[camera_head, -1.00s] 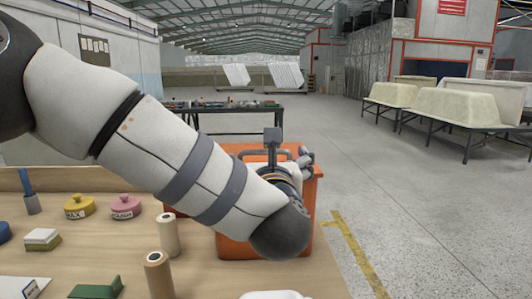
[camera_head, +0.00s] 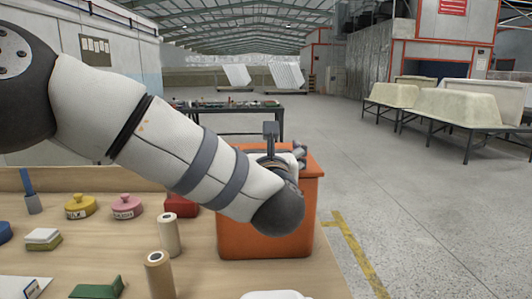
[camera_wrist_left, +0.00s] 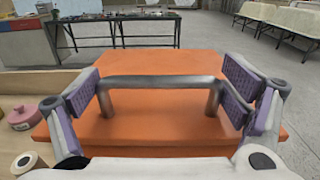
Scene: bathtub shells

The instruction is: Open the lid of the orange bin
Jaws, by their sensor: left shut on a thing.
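The orange bin (camera_head: 265,240) stands at the right end of the wooden table. Its orange lid (camera_wrist_left: 160,131) has a grey bar handle (camera_wrist_left: 160,84) on two posts. My left gripper (camera_wrist_left: 163,85) is shut on this handle, with a purple pad at each end of the bar. In the head view, my left arm covers most of the lid top, the handle and the fingers. The lid's visible right edge appears to sit on the bin; no gap shows there. My right gripper is in neither view.
Two upright rolls (camera_head: 168,234), a pink container (camera_head: 127,206), a yellow container (camera_head: 80,206) and a red box (camera_head: 181,205) stand on the wooden table (camera_head: 205,275), left of the bin. Open floor (camera_head: 430,220) lies to the right.

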